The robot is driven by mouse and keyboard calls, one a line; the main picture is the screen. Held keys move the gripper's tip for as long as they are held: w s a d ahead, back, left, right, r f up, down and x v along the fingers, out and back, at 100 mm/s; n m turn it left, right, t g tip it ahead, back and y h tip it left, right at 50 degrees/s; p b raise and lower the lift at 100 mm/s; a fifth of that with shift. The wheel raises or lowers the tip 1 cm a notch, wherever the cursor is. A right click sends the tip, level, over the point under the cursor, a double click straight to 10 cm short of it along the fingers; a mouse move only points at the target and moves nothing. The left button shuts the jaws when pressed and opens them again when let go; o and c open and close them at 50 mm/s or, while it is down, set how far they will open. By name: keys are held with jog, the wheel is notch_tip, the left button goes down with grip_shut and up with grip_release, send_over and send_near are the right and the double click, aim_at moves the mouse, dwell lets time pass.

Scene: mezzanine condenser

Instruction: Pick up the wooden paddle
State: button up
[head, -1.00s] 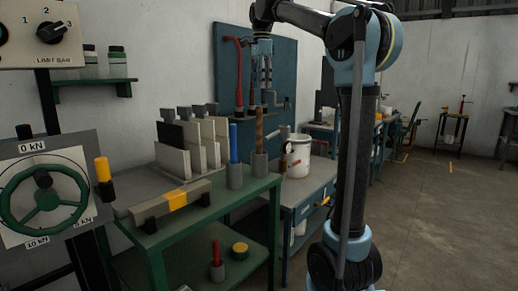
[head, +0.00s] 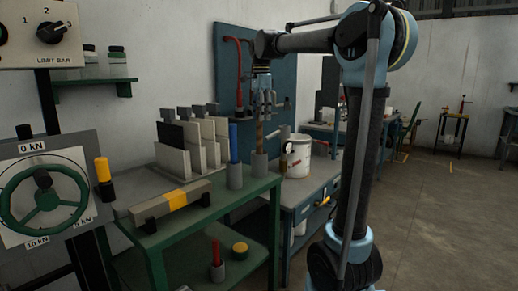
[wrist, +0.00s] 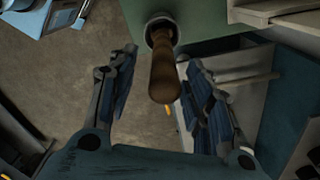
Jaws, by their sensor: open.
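The wooden paddle (head: 260,133) stands upright in a grey cup (head: 259,164) at the right end of the green table. In the head view its upper part is hidden by my gripper (head: 265,104), which points down over it. In the wrist view the paddle's brown handle (wrist: 164,75) rises toward the camera between the two spread fingers of my gripper (wrist: 160,62), with a gap on each side. Its lower end is in the cup (wrist: 160,24). My gripper is open and holds nothing.
A blue rod (head: 233,143) stands in a second cup close on the left. Upright pale plates (head: 178,149) and a yellow-banded bar (head: 176,199) sit further left. A white bucket (head: 298,158) stands on the blue bench to the right. A blue panel (head: 284,60) is behind.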

aim_at(259, 124)
jog(key=f, duration=0.4)
jog(key=shift+w+a+f, duration=0.1)
jog(key=shift+a+f, duration=0.25)
jog(key=shift+f, duration=0.05)
grip_shut()
